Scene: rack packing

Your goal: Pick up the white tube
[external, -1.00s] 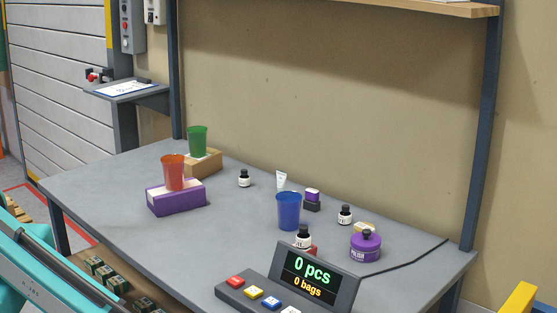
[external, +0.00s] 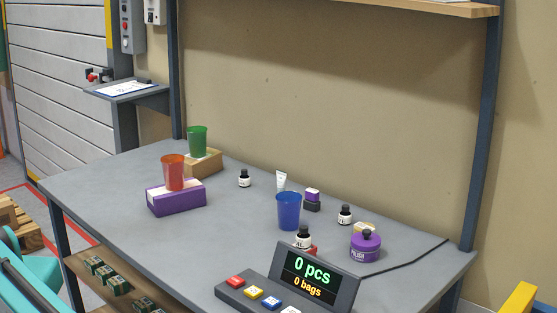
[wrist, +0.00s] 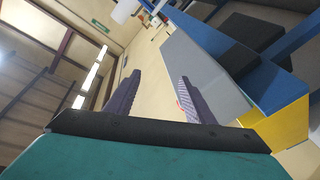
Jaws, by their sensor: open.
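The white tube (external: 281,180) stands upright on the grey table, just behind the blue cup (external: 288,210), which hides its lower part. In the wrist view my gripper (wrist: 157,80) is open, its two dark fingers apart with nothing between them. The wrist camera looks at a wall and shelving, and I cannot make out the tube there. In the external view my gripper is out of frame; only a teal part of my arm (external: 25,290) shows at the lower left, well away from the tube.
An orange cup (external: 172,172) stands on a purple box (external: 176,199), a green cup (external: 197,141) on a tan box (external: 203,166). Small bottles (external: 244,178) (external: 345,215), a purple jar (external: 366,246) and a counter display (external: 312,279) also stand on the table (external: 120,200). The left front is clear.

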